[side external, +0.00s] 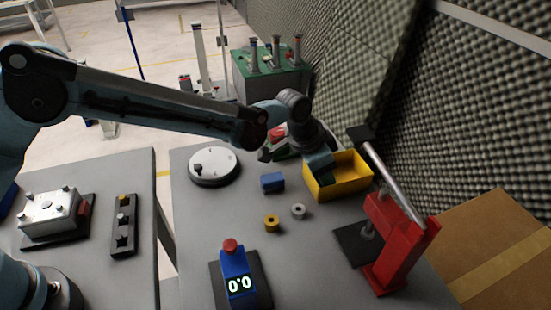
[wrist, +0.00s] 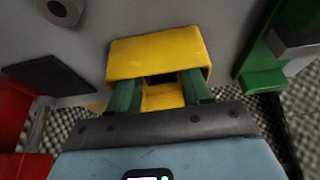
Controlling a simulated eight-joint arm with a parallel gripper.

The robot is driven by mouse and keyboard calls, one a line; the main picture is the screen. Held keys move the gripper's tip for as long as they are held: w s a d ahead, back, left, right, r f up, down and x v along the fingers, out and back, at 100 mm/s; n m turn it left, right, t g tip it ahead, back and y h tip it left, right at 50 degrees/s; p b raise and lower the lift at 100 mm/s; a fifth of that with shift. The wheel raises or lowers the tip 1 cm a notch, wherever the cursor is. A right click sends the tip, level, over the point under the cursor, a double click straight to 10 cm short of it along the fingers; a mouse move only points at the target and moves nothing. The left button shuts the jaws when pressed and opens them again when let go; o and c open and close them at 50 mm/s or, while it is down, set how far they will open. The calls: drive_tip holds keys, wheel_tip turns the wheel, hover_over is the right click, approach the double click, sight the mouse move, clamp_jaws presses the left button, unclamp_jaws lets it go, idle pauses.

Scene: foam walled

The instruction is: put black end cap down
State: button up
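My gripper (side external: 323,167) reaches down at the yellow bin (side external: 358,177). In the wrist view, its two green fingers (wrist: 160,78) stand apart over the yellow bin (wrist: 150,52). A small dark patch lies between the fingertips. It may be the black end cap or shadow in the bin; I cannot tell which. No black end cap shows clearly in the side view, where the gripper and bin walls hide that spot.
A red press (side external: 388,240) stands right of the bin. A blue block (side external: 272,182), a brass ring (side external: 271,222) and a grey ring (side external: 298,211) lie left of it. A round white plate (side external: 222,168) is farther left. A blue display unit (side external: 237,275) stands in front.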

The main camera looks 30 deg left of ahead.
drive_tip(key=s+a+r+n+t, duration=0.1)
drive_tip(key=s+a+r, duration=0.2)
drive_tip(key=a+r, duration=0.3)
drive_tip(key=s+a+r+n, duration=0.1)
drive_tip(key=s+a+r, duration=0.1)
drive_tip(key=a+r, duration=0.5)
drive_tip(key=s+a+n+t+y, duration=0.3)
drive_tip(key=s+a+n, duration=0.4)
drive_tip(key=s+a, duration=0.8)
drive_tip(key=shift+s+a+f, duration=0.2)
drive_tip(key=shift+s+a, duration=0.2)
drive_tip(key=shift+a, duration=0.6)
